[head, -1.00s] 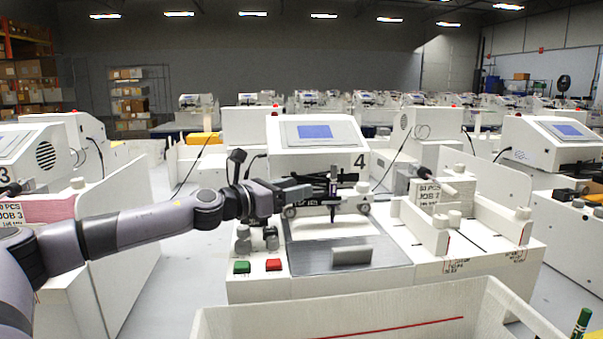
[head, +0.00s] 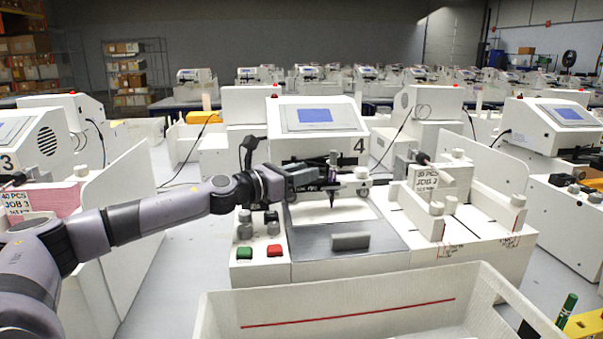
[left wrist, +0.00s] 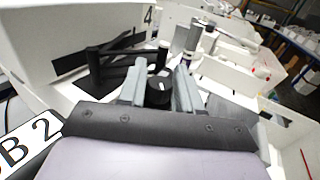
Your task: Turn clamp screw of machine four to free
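Machine four (head: 318,115), marked with a 4, stands at the centre of the head view. Its pen carriage (head: 333,172) hangs over the white sheet. My left gripper (head: 320,184) is at the carriage, coming in from the left, and hides part of it. In the left wrist view a black round knob with a white mark, seemingly the clamp screw (left wrist: 158,90), sits between the two grey fingers of my left gripper (left wrist: 160,74). The fingers stand apart on either side of the knob; whether they touch it is unclear. My right gripper is not in view.
A white bin (head: 350,305) with a red line stands in front. A green button (head: 245,252) and a red button (head: 274,250) sit below my left arm. A white job tray (head: 455,205) is to the right, and machine three (head: 35,150) is to the left.

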